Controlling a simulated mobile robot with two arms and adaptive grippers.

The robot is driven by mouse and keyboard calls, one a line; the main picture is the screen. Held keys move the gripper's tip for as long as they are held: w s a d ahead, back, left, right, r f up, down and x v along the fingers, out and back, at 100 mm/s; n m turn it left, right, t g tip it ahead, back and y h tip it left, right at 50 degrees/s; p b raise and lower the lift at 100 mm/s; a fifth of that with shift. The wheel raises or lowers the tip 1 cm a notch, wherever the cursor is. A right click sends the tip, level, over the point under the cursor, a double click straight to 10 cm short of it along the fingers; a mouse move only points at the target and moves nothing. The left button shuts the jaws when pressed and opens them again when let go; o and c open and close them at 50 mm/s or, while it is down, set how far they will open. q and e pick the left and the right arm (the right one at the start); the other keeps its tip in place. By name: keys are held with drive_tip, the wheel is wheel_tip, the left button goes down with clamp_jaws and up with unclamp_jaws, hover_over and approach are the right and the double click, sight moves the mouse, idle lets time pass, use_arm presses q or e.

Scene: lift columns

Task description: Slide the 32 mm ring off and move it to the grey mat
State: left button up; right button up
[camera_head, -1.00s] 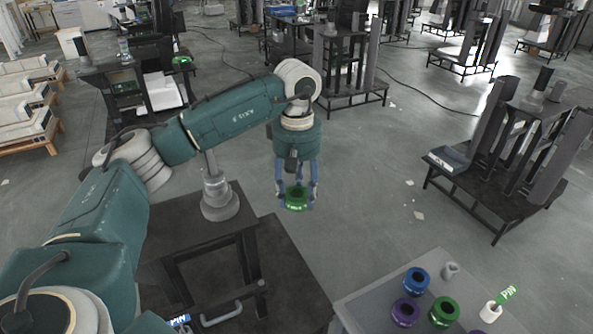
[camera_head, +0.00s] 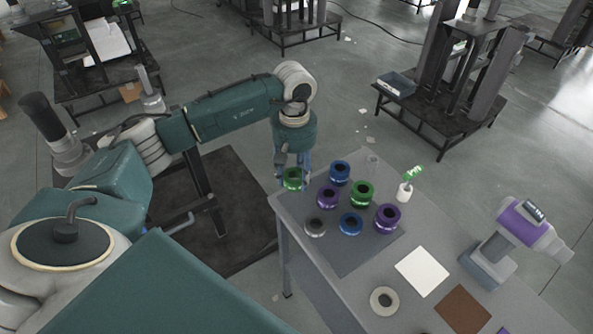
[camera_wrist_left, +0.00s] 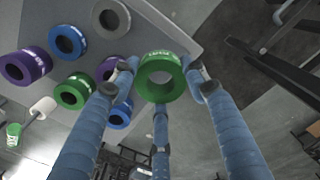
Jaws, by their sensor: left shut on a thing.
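My left gripper (camera_head: 292,172) is shut on a green ring (camera_head: 291,183), beside the table's far left corner. In the left wrist view the gripper's blue fingers (camera_wrist_left: 160,88) surround this green ring (camera_wrist_left: 143,88), whose hole is empty; the lettering on its rim is too small to read. A dark grey mat (camera_head: 352,262) lies on the light grey table (camera_head: 292,206). A grey ring (camera_head: 307,231), blue ring (camera_head: 350,232) and purple ring (camera_head: 388,228) sit at the mat's far side. My right gripper is out of view.
Behind them stand another blue ring (camera_head: 340,180), purple ring (camera_head: 327,203) and green ring (camera_head: 361,202). A white post with a green PIN tag (camera_head: 412,171) stands nearby.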

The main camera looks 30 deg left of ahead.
sight(295, 202)
use_arm(q)
wheel_tip(295, 202, down, 3)
drive_tip(key=shift+d+f+b, duration=0.1)
drive_tip(key=shift+f+b, duration=0.05)
drive_tip(key=shift+b, duration=0.65)
wheel_tip(295, 202, down, 4)
drive_tip(key=b, duration=0.3)
drive_tip(key=shift+r, duration=0.2)
drive_tip(key=shift+f+b, duration=0.6)
drive_tip(key=shift+f, duration=0.1)
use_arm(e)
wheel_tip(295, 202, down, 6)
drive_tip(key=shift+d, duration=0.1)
use_arm(q)
drive_tip(key=o, duration=1.4)
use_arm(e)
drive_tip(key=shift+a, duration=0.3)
